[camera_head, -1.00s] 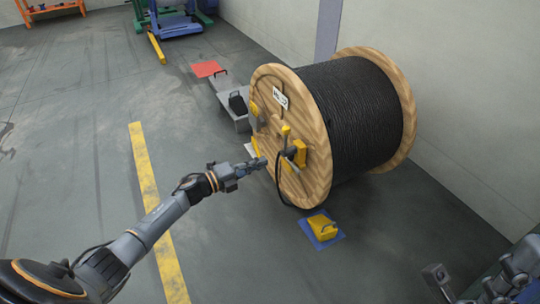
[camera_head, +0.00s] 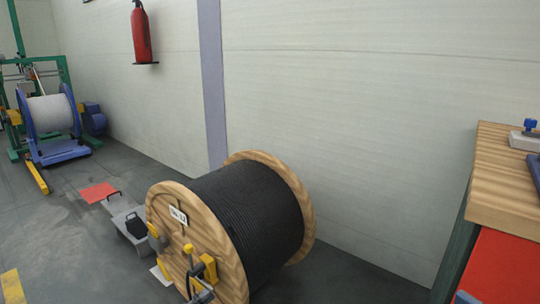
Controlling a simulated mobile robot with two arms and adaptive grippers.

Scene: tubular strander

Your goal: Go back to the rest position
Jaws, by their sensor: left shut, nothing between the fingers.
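My left gripper (camera_head: 202,294) shows only in part at the bottom edge, in front of the near face of the wooden cable drum (camera_head: 168,202). It looks shut and empty. I cannot tell whether it touches the drum's hub fittings behind it. The rest of the left arm is out of the picture. My right gripper is not in view.
The drum, wound with black cable (camera_head: 250,205), stands on the floor near the wall. Yellow fittings (camera_head: 208,268) stick out from its face. A red mat (camera_head: 98,192) lies behind left. A wooden bench (camera_head: 505,180) stands at right. The left floor is mostly clear.

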